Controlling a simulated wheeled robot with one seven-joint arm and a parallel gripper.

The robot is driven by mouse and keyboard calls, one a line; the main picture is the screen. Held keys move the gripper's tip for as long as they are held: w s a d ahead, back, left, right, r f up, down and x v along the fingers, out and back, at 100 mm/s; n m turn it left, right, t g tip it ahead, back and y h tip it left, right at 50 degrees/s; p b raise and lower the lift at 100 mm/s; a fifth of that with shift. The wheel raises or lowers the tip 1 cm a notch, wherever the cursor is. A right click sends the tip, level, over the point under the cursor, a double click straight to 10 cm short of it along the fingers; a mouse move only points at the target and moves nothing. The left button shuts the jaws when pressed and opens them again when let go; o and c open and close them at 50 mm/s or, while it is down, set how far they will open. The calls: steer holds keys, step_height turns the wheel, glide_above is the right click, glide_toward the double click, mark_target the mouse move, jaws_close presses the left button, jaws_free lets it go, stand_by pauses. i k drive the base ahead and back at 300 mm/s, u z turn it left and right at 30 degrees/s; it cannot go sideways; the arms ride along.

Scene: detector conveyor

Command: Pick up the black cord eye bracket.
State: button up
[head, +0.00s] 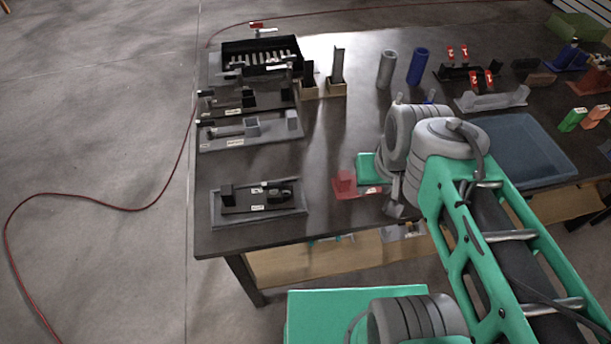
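Several black fixtures lie on the dark table (340,125), and I cannot tell for sure which is the black cord eye bracket. One black piece (243,209), with an upright block at its left end and a small white label, lies on a grey plate (217,212) at the near left corner. Another black piece (270,102) sits farther back on the left. My gripper (394,210) is mostly hidden behind my own green and grey arm. Only a small grey part shows low by the table's front edge, right of a red piece (346,185). Its fingers cannot be made out.
A black bin with light rods (262,68) stands back left. Grey (387,70) and blue (416,67) cylinders stand at the back. A blue-grey tray (535,150) lies right, behind my arm. The table's middle left is clear. A red cable (120,207) runs along the floor.

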mark_target(257, 200)
steer(key=z, duration=0.5)
steer(key=k, duration=1.5)
steer(key=u, duration=1.85)
steer(key=i, duration=1)
